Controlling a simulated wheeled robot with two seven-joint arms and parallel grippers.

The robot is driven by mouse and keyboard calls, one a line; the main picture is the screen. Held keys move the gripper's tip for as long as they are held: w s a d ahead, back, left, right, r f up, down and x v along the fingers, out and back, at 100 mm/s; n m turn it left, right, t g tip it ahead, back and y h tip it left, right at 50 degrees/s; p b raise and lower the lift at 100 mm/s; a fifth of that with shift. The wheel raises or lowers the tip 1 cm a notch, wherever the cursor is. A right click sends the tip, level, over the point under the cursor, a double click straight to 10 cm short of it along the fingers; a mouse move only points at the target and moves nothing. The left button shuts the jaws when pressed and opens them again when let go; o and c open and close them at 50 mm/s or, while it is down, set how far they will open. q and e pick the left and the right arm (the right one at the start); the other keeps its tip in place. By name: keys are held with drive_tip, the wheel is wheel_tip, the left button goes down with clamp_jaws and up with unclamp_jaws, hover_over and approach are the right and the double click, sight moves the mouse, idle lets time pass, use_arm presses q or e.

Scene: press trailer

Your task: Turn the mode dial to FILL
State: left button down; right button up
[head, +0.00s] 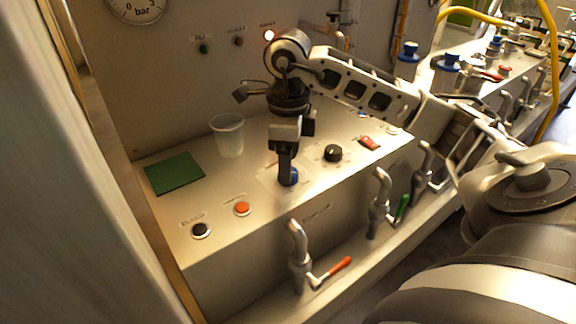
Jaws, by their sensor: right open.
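Two knobs show on the sloping cream console top (240,195). A black round dial (333,153) with small markings around it stands uncovered, to the right of my right gripper. A blue knob (290,179) sits on a pale plate directly below my right gripper, which partly hides it. The labels are too small to read, so I cannot tell which knob is the mode dial. My right gripper (287,168) points down with its fingers at the blue knob; it is open, and I cannot tell whether it touches the knob. My left gripper is not in view.
A clear cup (228,135) and a green pad (174,173) are left of my gripper. An orange button (242,209) and a black button (201,230) are near the front. A red switch (369,142) lies right of the dial. Taps (297,255) line the front.

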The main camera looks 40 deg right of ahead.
drive_tip(key=shift+f, duration=1)
drive_tip(key=c, duration=1)
drive_tip(key=shift+m, duration=0.4)
drive_tip(key=m, duration=0.2)
drive_tip(key=shift+m, duration=0.3)
drive_tip(key=m, duration=0.5)
drive_tip(key=shift+m+b, duration=0.3)
drive_tip(key=shift+b, duration=0.05)
drive_tip(key=shift+m, duration=2.5)
